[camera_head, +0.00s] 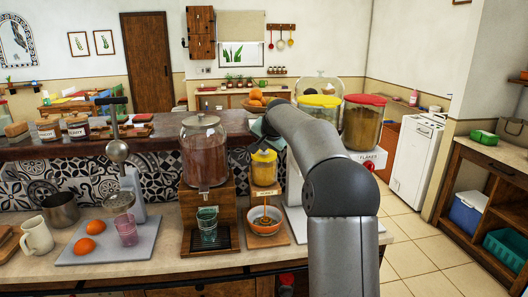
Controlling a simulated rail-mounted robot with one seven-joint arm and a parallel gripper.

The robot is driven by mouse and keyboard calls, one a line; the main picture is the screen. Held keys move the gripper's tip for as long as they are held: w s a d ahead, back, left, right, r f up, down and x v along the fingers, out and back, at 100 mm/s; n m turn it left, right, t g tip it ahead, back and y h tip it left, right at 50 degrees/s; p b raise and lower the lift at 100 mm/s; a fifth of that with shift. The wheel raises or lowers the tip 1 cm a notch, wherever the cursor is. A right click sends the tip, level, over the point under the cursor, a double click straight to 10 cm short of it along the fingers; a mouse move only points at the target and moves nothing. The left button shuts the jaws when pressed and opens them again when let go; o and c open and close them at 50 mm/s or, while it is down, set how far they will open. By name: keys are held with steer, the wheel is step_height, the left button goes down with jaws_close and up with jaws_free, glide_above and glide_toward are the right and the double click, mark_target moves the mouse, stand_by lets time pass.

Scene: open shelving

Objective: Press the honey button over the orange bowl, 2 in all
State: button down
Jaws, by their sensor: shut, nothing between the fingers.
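The honey dispenser (264,170) has a yellow jar and a wooden front with a "HONEY" label. It stands on the counter in the middle of the head view. The orange bowl (264,230) sits right below its outlet on a small wooden base. Something amber shows between the outlet and the bowl's inside; I cannot tell whether it is flowing honey. The honey button cannot be made out clearly. My grey arm rises at the right of the dispenser and bends left above and behind it. My gripper's fingers cannot be made out.
A large brown dispenser (204,155) with a green glass (207,224) stands directly left. Yellow-lidded and red-lidded (363,125) jars stand right, partly behind my arm. A grey board (110,245) with two oranges and a pink glass lies left. The floor at right is clear.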

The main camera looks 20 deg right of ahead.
mark_target(265, 153)
steer(key=shift+r+p, duration=0.95)
steer(key=shift+r, duration=0.05)
steer(key=shift+r, duration=0.1)
step_height(265, 153, up, 5)
steer(key=p, duration=0.4)
stand_by(0.6)
